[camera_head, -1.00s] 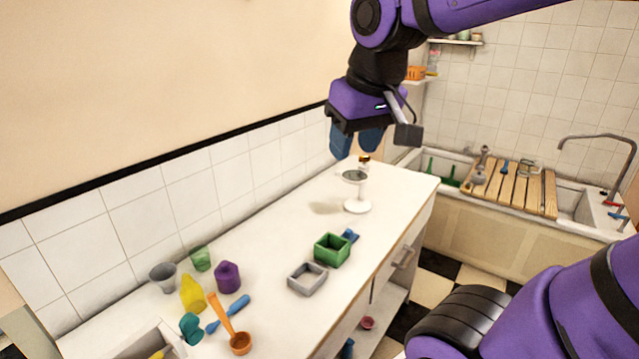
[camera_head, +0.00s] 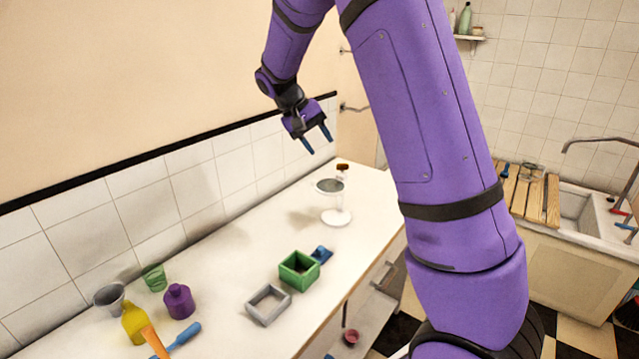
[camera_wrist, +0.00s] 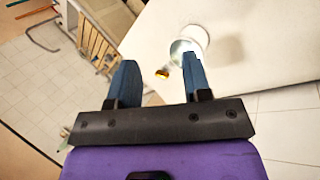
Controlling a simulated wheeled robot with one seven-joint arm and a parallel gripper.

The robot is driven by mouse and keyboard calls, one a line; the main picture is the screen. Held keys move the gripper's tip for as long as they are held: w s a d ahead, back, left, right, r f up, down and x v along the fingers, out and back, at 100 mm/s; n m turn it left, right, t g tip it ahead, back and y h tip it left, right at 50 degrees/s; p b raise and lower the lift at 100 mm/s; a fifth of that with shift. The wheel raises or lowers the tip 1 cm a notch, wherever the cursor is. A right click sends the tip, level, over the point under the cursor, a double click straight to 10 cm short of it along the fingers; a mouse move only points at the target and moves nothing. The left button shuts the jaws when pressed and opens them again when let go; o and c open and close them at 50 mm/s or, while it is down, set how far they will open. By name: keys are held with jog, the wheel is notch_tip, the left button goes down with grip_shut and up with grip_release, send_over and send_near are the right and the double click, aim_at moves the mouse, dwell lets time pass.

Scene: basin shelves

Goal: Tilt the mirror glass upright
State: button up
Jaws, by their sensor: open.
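The mirror stands on the white counter. It has a round white base (camera_head: 337,217), a short stem and a brown-orange knob (camera_head: 342,168) on top. Its round glass (camera_head: 328,185) lies nearly flat, leaning out to the left of the stem. My gripper (camera_head: 318,144) is open and empty, above and slightly left of the glass, pointing down and apart from it. In the wrist view, the glass (camera_wrist: 181,49) and the knob (camera_wrist: 162,73) appear between and beyond my open blue fingers; part of the mirror is hidden by the right finger.
A green square box (camera_head: 299,271) and a grey square frame (camera_head: 268,304) stand nearer on the counter (camera_head: 240,255). A purple bottle (camera_head: 178,301), a yellow bottle and cups crowd the near left. The tiled wall is close behind the mirror.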

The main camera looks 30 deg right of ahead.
jog(key=w+d+f+g+h, duration=0.25)
jog(key=w+f+h, duration=0.25)
jog(key=w+f, duration=0.55)
jog(key=h, duration=0.6)
send_near(327, 187)
jog(key=w+f, duration=0.1)
jog(key=w, duration=0.5)
jog(key=x, duration=1)
jog(key=shift+s+d+m, duration=0.3)
jog(key=shift+s, duration=0.05)
grip_shut()
